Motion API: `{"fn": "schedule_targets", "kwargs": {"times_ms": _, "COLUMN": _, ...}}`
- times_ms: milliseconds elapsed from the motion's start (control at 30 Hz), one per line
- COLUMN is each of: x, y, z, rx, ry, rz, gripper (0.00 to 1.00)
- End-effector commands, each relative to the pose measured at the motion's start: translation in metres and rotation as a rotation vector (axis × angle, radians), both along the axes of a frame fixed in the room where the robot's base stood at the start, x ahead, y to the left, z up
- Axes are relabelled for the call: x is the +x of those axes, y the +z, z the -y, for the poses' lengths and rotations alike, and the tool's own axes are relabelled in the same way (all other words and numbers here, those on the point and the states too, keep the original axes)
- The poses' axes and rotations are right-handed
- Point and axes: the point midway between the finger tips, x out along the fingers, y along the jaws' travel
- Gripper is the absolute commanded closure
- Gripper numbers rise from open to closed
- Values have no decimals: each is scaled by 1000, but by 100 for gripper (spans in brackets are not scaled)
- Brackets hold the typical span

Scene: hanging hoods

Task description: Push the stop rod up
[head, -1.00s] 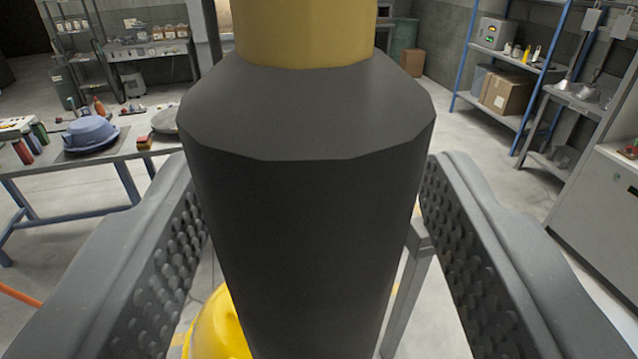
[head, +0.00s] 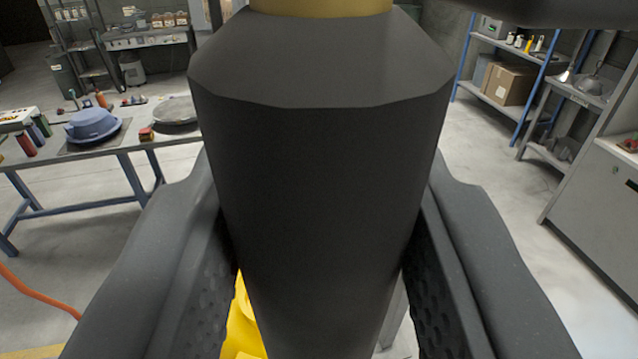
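The stop rod (head: 320,130) stands upright and large in the middle of the head view. It has a thick black body with a chamfered shoulder and a brass-coloured part (head: 320,8) above it, cut off by the top edge. My gripper (head: 322,200) has one dark, studded finger on each side of the black body. Both fingers press against its sides, and the gripper looks shut on it. The rod's lower end runs out of the picture at the bottom.
A yellow rounded object (head: 243,325) shows low behind the rod. A dark shape (head: 530,10) hangs at the top right. An orange hose (head: 38,292) lies lower left.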

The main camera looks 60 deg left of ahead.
Motion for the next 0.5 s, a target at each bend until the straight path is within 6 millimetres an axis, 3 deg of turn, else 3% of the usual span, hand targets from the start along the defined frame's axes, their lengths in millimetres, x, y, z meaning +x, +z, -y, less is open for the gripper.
{"fn": "schedule_targets", "kwargs": {"times_ms": 133, "x": 0, "y": 0, "z": 2, "rx": 2, "ry": -3, "rz": 2, "gripper": 100}}
{"fn": "schedule_targets", "kwargs": {"times_ms": 167, "x": 0, "y": 0, "z": 2, "rx": 2, "ry": -4, "rz": 2, "gripper": 66}}
{"fn": "schedule_targets", "kwargs": {"times_ms": 233, "x": 1, "y": 0, "z": 1, "rx": 2, "ry": -3, "rz": 1, "gripper": 47}}
{"fn": "schedule_targets", "kwargs": {"times_ms": 500, "x": 0, "y": 0, "z": 1, "rx": 1, "ry": -1, "rz": 1, "gripper": 47}}
